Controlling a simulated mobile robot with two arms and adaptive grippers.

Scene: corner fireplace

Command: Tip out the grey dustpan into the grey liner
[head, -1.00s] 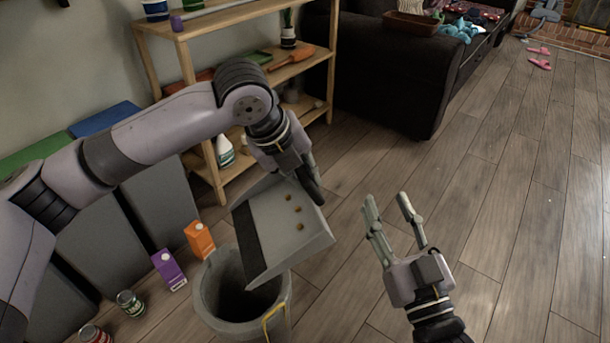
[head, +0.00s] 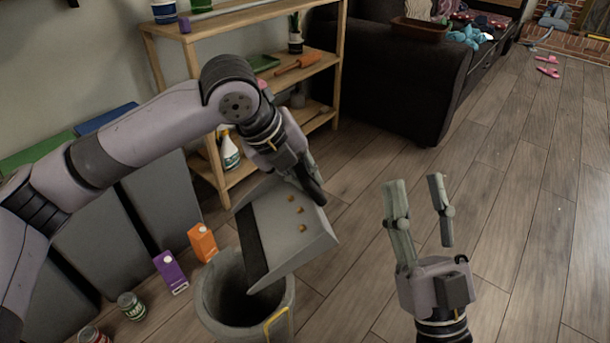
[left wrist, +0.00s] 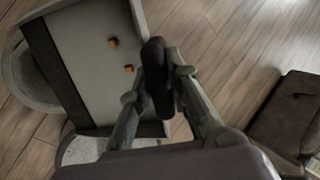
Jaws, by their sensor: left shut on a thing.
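The grey dustpan (head: 283,230) is held by its dark handle in my left gripper (head: 308,187), which is shut on it. Its dark front lip points left, over the grey liner (head: 217,310), a round open bin on the floor. A few small orange-brown bits (head: 301,211) lie on the pan. The left wrist view shows the fingers around the handle (left wrist: 158,80), with the pan to the left and part of the bin rim beneath it. My right gripper (head: 420,190) is open and empty, over the floor right of the pan.
Grey bins with coloured lids and a wooden shelf (head: 242,17) stand behind. A dark sofa (head: 400,80) is further back.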

